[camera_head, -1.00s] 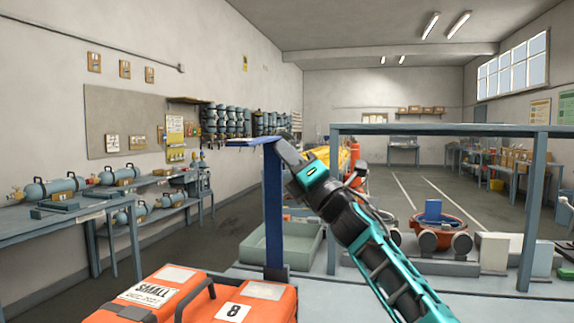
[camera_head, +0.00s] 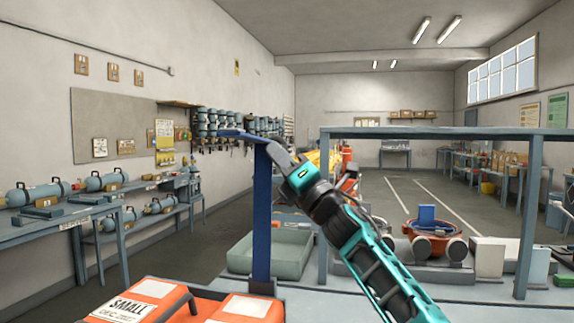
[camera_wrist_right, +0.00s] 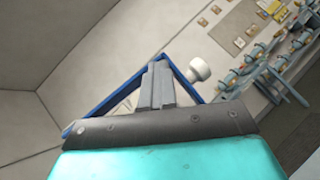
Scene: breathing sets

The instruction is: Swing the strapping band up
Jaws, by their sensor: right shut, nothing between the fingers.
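A blue upright post (camera_head: 262,215) stands left of centre in the head view. A flat blue band (camera_head: 240,135) runs left from its top, its left end slightly higher than its right. My right gripper (camera_head: 277,152) is shut at the post's top, close to the band; its contact with the band cannot be told. In the wrist view the gripper's grey fingers (camera_wrist_right: 157,85) are together and empty, and the blue band (camera_wrist_right: 103,96) shows as an angled frame around them, with a white knob (camera_wrist_right: 200,70) at right. My left gripper is out of view.
An orange case (camera_head: 150,301) lies at the lower left. A green tray (camera_head: 290,252) is behind the post. A grey rail frame (camera_head: 440,131) stands to the right. Benches with cylinders (camera_head: 110,180) line the left wall. The central floor is clear.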

